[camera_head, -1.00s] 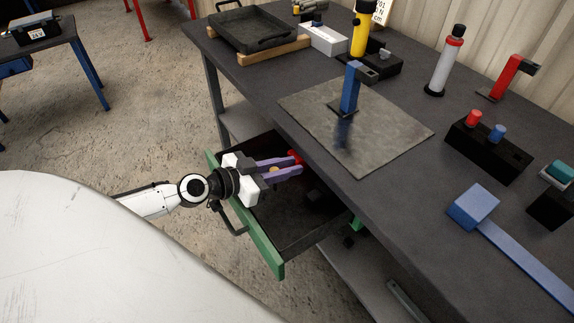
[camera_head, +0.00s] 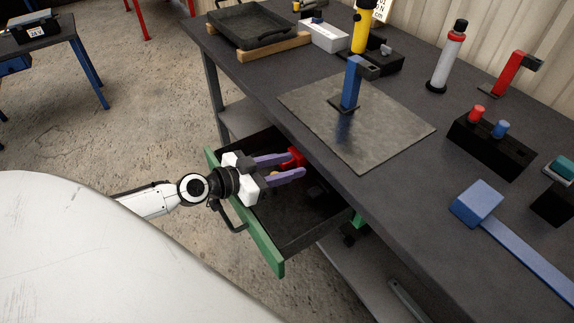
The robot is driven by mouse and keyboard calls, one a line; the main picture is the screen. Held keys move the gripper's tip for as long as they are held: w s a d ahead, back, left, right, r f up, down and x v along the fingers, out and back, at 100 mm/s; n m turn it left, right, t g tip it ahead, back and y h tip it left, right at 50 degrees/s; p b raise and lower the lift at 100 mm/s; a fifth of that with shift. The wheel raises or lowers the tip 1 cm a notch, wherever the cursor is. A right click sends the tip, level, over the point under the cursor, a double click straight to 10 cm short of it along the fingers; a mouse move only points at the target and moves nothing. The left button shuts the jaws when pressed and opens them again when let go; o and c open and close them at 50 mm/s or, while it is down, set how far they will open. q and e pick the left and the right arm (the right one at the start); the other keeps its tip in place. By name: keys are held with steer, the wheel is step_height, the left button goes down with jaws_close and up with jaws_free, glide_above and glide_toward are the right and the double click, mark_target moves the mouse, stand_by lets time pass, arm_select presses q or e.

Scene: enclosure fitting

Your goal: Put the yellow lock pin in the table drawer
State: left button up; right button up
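The table drawer (camera_head: 262,245) with a green front is pulled open under the table edge. My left gripper (camera_head: 300,165) reaches over the drawer front, with its purple fingers spread apart over the drawer's inside. A small yellow patch, likely the yellow lock pin (camera_head: 275,173), shows between the fingers near the lower one. It is mostly hidden, and I cannot tell whether it rests on the drawer floor. A red object (camera_head: 293,157) lies in the drawer near the upper fingertip. My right gripper is not in view.
The dark table (camera_head: 400,190) overhangs the drawer's back. On it are a grey mat (camera_head: 390,145) with a blue post (camera_head: 351,85), a black block (camera_head: 485,150) with red and blue pegs, a blue mallet (camera_head: 475,203) and a black tray (camera_head: 252,38). The drawer's near right part looks clear.

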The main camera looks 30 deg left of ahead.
arm_select(q)
steer(key=shift+r, duration=0.1)
steer(key=shift+r+p, duration=0.3)
steer(key=shift+p, duration=0.15)
steer(key=b+v, duration=0.1)
steer(key=v, duration=0.2)
steer(key=shift+s+a, duration=0.1)
steer(key=shift+s, duration=0.3)
steer(key=b+v, duration=0.5)
steer(key=v, duration=0.3)
steer(key=shift+r+b, duration=0.3)
steer(key=shift+r, duration=0.1)
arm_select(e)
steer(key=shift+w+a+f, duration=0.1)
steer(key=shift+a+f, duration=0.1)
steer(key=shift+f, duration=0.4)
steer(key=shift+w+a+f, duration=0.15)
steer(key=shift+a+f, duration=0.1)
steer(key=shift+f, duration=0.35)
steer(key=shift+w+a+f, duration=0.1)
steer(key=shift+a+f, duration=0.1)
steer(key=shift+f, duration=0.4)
arm_select(q)
steer(key=shift+a, duration=0.1)
